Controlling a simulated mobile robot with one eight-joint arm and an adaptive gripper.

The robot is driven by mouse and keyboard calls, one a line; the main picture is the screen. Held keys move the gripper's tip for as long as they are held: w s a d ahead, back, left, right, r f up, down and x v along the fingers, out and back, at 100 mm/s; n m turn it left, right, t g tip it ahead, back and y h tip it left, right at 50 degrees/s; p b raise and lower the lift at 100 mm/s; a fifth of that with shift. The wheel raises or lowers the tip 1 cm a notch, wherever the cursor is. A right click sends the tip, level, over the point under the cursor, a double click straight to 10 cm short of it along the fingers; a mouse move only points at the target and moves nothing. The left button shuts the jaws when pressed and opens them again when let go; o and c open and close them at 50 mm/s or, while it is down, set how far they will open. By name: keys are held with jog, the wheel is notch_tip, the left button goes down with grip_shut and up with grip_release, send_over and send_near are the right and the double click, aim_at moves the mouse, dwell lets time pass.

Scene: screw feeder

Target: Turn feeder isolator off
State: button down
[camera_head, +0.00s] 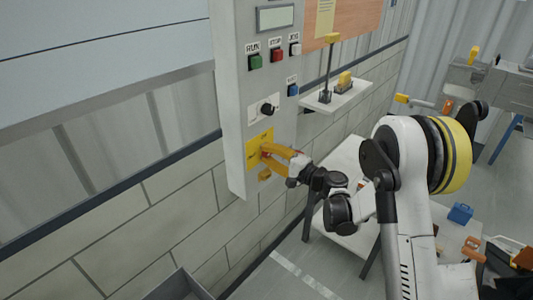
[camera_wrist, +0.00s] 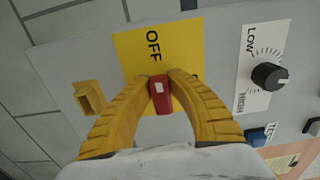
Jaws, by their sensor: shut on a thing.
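The feeder isolator is a red handle (camera_wrist: 161,95) with a white mark, on a yellow plate (camera_wrist: 132,58) with the word OFF. In the wrist view the handle lies lengthwise up and down the picture, with OFF just above it. My gripper (camera_wrist: 160,78) has its yellow fingers closed on both sides of the handle. In the head view my gripper (camera_head: 268,152) meets the yellow plate (camera_head: 254,146) low on the grey panel (camera_head: 233,120). The fingers hide the handle's base and part of the plate.
A black LOW–HIGH knob (camera_wrist: 270,76) and a blue button (camera_wrist: 256,137) are close by on the panel. A yellow bracket (camera_wrist: 89,97) sticks out on the other side. Green (camera_head: 255,62) and red (camera_head: 277,56) buttons are higher up. A small shelf (camera_head: 340,96) stands right of the panel.

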jog(key=c, duration=1.2)
grip_release()
jog(key=shift+c, duration=0.2)
jog(key=v, duration=1.2)
